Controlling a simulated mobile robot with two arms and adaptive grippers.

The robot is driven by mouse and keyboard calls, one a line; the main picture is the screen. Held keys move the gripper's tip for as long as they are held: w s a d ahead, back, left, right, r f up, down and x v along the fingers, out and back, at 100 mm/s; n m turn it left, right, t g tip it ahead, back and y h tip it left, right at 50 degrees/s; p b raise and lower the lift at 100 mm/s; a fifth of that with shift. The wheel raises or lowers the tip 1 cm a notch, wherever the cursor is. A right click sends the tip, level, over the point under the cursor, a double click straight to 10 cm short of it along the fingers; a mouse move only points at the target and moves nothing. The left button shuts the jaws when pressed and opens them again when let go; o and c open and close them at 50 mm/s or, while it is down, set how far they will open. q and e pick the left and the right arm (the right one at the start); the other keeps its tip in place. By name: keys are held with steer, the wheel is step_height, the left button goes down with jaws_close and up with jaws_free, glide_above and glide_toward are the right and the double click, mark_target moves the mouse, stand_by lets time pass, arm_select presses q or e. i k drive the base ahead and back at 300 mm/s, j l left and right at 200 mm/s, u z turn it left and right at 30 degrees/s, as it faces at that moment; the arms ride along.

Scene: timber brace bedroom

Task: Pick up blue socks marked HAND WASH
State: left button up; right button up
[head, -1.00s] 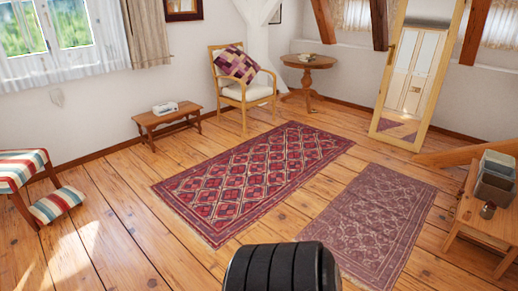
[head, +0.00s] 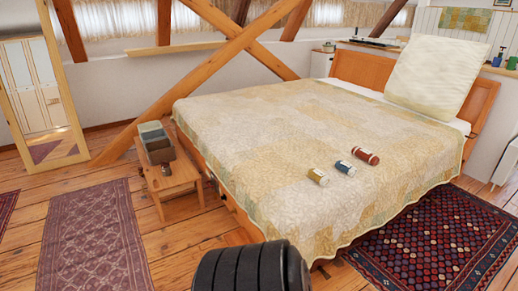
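Three small rolled bundles lie in a diagonal row on the bed cover near the bed's near side. The blue bundle (head: 345,168), likely the blue socks, is in the middle. A red bundle (head: 366,156) lies just behind it to the right, and a yellow bundle (head: 318,177) lies in front to the left. Each has pale parts, but any marking is too small to read. Neither of my grippers is in view. A black ribbed part of my own body shows at the bottom edge.
The large bed (head: 270,130) fills the middle, with a cream pillow (head: 437,75) at its head. A low wooden table (head: 165,183) with grey bins (head: 156,140) stands at its left. Rugs lie left (head: 95,240) and right (head: 430,245). A mirror (head: 40,90) stands far left.

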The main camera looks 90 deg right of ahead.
mark_target(345, 167)
steer(key=z, duration=3.5)
steer(key=i+l, duration=0.15)
steer(key=i, duration=0.25)
steer(key=i+l+z, duration=0.1)
steer(key=i, duration=0.3)
steer(key=i+l+z, duration=0.1)
steer(key=i, duration=0.3)
steer(key=l, duration=0.1)
